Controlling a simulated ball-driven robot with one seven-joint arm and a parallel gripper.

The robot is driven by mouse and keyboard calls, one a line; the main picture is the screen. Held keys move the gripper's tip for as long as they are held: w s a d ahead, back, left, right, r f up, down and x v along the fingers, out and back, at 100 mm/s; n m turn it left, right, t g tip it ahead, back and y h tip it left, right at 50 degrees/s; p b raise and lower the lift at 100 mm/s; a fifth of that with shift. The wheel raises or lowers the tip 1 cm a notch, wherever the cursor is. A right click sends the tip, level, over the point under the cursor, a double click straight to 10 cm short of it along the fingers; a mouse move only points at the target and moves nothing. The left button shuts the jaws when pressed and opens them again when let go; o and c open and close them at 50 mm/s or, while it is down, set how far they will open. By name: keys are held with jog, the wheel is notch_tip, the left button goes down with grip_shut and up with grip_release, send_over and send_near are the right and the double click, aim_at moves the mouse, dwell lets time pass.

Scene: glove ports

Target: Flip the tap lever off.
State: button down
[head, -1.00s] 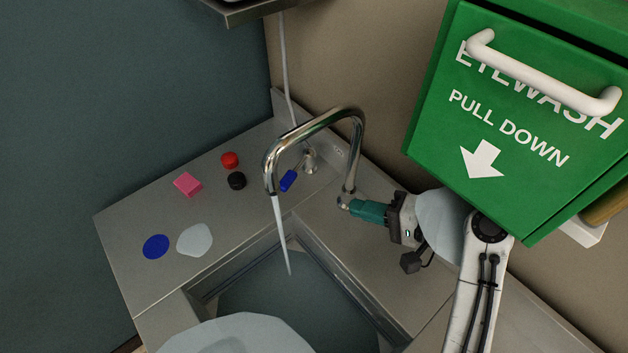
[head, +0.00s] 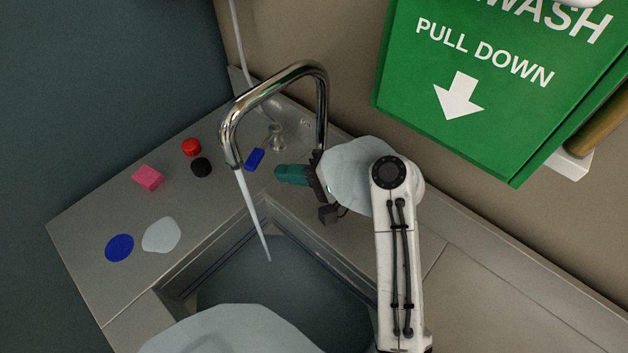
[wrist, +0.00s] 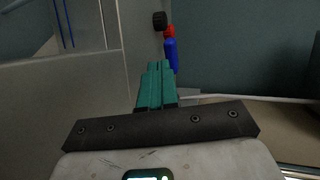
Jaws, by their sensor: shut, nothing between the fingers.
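A chrome gooseneck tap (head: 322,100) arches over the sink, and a pale stream of water (head: 252,215) falls from its spout. A blue lever (head: 254,159) sits behind the spout, joined by a thin metal rod to a small metal fitting (head: 277,138). In the wrist view the blue lever (wrist: 171,56) stands just beyond my fingertips. My gripper (head: 278,172) has teal fingers, shut and empty, pointing left at the lever's right side with a small gap. The wrist view shows the fingers (wrist: 158,66) together. My gripper and wrist hide the foot of the tap.
A red knob (head: 191,147), a black knob (head: 201,167), a pink block (head: 148,177), a blue disc (head: 119,248) and a pale patch (head: 161,235) lie on the left counter. The sink basin (head: 280,290) is in front. A green eyewash box (head: 490,110) hangs at upper right.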

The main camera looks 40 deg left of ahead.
aim_at(245, 164)
jog(key=shift+s+a+b, duration=0.1)
jog(key=shift+s+a, duration=0.15)
jog(key=shift+a, duration=0.35)
jog(key=shift+s+a+b, duration=0.15)
jog(key=shift+s+a, duration=0.1)
jog(key=shift+a, duration=0.4)
jog(key=shift+s+a+b, duration=0.1)
jog(key=shift+s+a, duration=0.15)
jog(key=shift+a, duration=0.35)
jog(key=shift+s+a+r+p, duration=0.1)
jog(key=shift+p, duration=0.2)
jog(key=shift+s+a+r+m+t+p, duration=0.15)
jog(key=shift+s+a+m+t+p, duration=0.65)
jog(key=shift+p, duration=0.45)
jog(key=shift+s+a+m+t+y+p, duration=0.35)
jog(key=shift+a+m+t+p, duration=0.2)
jog(key=shift+m+t+p, duration=0.35)
jog(key=x, duration=0.1)
jog(key=b+x, duration=0.1)
jog(key=x, duration=0.2)
jog(key=shift+s+a+r, duration=0.2)
jog(key=shift+a+r, duration=0.05)
jog(key=shift+a, duration=0.15)
jog(key=shift+a+b, duration=0.75)
jog(key=shift+a, duration=0.45)
jog(key=shift+w+a+r, duration=0.1)
jog(key=shift+w+a, duration=0.05)
jog(key=shift+a, duration=0.15)
jog(key=shift+a+r, duration=0.1)
jog(key=shift+r, duration=0.05)
